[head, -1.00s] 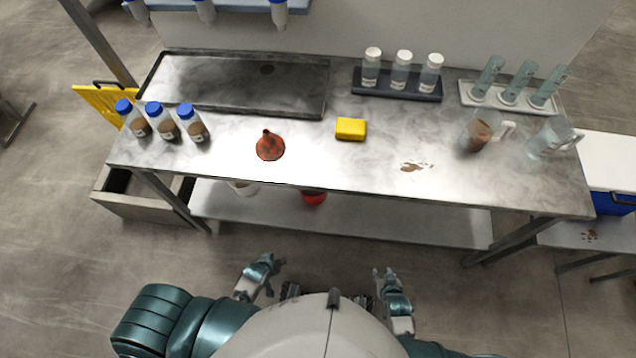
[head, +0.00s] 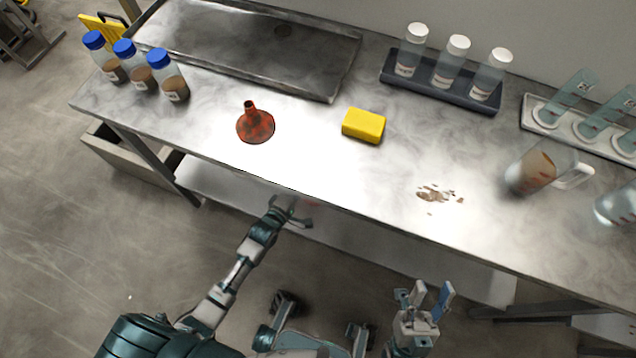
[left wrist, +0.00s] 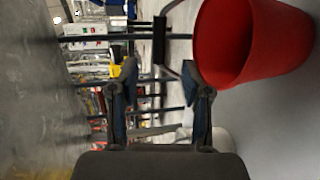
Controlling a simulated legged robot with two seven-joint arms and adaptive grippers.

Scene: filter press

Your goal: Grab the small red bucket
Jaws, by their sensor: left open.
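The small red bucket (left wrist: 262,45) fills the upper right of the left wrist view, its open mouth facing left in that picture. My left gripper (left wrist: 157,72) is open and empty there, with one finger close beside the bucket's rim; I cannot tell if they touch. In the head view my left gripper (head: 290,212) reaches under the front edge of the table, over the lower shelf, and the bucket is almost wholly hidden there. My right gripper (head: 430,297) is open and empty in front of the table.
The metal table (head: 330,185) overhangs the lower shelf (head: 220,188). On top are a red funnel (head: 255,125), a yellow sponge (head: 363,125), a brown spill (head: 438,195), a jug (head: 535,170) and several bottles. A pale rounded object (left wrist: 220,140) lies below the bucket in the left wrist view.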

